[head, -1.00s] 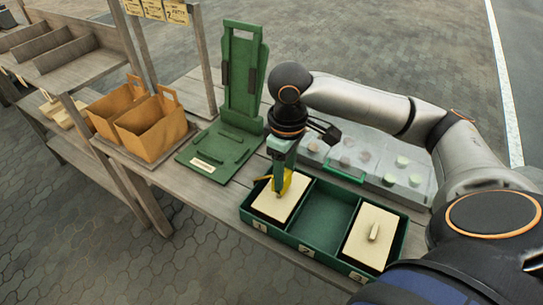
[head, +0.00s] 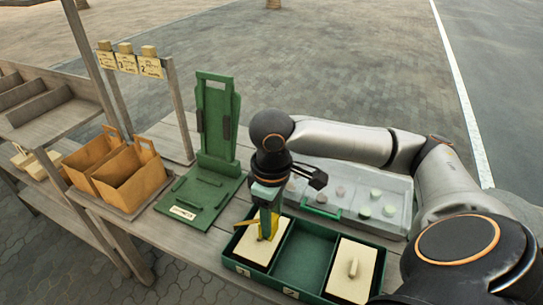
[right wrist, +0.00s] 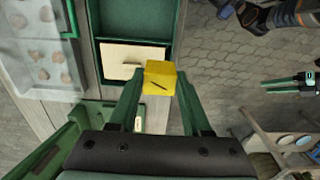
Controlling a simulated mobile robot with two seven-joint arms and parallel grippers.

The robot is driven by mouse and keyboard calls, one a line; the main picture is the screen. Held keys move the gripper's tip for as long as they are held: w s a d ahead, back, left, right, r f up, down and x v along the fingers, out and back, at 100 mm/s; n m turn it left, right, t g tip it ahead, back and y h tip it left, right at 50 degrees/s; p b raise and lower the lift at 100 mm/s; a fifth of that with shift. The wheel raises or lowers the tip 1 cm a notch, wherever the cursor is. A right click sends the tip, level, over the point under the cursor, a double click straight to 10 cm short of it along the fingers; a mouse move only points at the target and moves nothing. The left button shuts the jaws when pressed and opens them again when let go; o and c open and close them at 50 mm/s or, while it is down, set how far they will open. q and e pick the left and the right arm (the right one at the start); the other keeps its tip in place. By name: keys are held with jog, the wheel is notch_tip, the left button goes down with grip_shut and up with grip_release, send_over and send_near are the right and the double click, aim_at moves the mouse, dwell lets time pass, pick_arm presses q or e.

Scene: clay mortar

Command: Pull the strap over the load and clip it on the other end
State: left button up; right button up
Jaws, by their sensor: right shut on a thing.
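No strap or clip can be made out. My right gripper (head: 266,228) is shut on a yellow block (right wrist: 160,78), over the left compartment of a green tray (head: 309,249). A cream lid (head: 251,254) with a small handle is in that compartment, partly hidden by the gripper; whether the block touches it I cannot tell. The lid also shows in the right wrist view (right wrist: 118,57). A second cream lid (head: 345,282) is in the right compartment, and the middle one is empty. A green fingered part at the wrist view's right edge may be my left gripper (right wrist: 290,82).
A green stand with an upright panel (head: 217,115) is left of the tray. Two brown paper bags (head: 134,181) stand further left. A clear-lidded case (head: 385,190) with round pieces lies behind the tray, close to my right arm. Number signs (head: 127,63) hang on posts.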

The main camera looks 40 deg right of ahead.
jog(key=shift+r+p, duration=1.15)
jog(key=shift+p, duration=0.05)
